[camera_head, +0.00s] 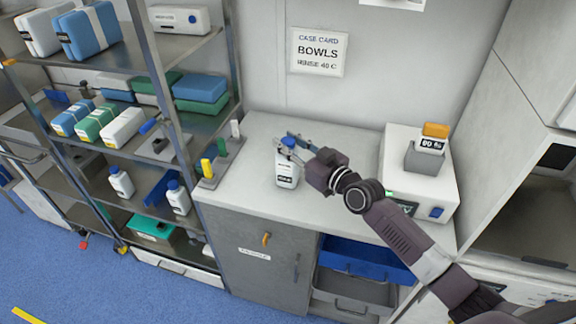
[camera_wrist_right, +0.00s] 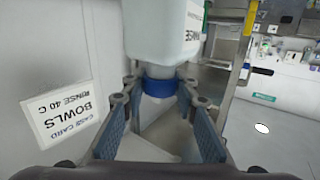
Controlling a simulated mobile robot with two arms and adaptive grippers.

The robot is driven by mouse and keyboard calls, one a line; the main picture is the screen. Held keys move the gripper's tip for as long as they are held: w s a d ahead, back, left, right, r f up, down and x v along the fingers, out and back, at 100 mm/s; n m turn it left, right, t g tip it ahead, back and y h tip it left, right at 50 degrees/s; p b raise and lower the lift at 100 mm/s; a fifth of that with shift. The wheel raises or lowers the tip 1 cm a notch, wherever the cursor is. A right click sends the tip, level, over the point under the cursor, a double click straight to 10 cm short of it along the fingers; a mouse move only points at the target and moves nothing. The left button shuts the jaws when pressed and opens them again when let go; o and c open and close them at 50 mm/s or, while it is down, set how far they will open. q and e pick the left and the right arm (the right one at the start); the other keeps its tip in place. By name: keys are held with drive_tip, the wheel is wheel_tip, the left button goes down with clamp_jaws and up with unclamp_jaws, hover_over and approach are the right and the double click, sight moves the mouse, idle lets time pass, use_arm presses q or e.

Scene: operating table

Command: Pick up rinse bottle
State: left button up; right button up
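The rinse bottle, white with a blue cap and a dark-printed label (camera_head: 287,175), stands upright on the light worktop in the head view. In the right wrist view the bottle (camera_wrist_right: 163,35) appears upside down at the top centre, its blue cap (camera_wrist_right: 160,86) towards the gripper. My right gripper (camera_head: 287,146) reaches in from the right at cap height. Its two blue-padded fingers are apart on either side of the cap, with narrow gaps visible in the wrist view. It is open. My left gripper is not in view.
A white device (camera_head: 420,160) with a grey block and orange top stands right of the bottle. A small rack (camera_head: 220,160) with coloured pieces is at the worktop's left edge. Left of it, a metal shelf unit (camera_head: 175,50) holds boxes and two similar bottles (camera_head: 120,182). A wall sign (camera_head: 318,52) hangs behind.

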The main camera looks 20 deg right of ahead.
clamp_jaws()
drive_tip(key=shift+w+r, duration=0.1)
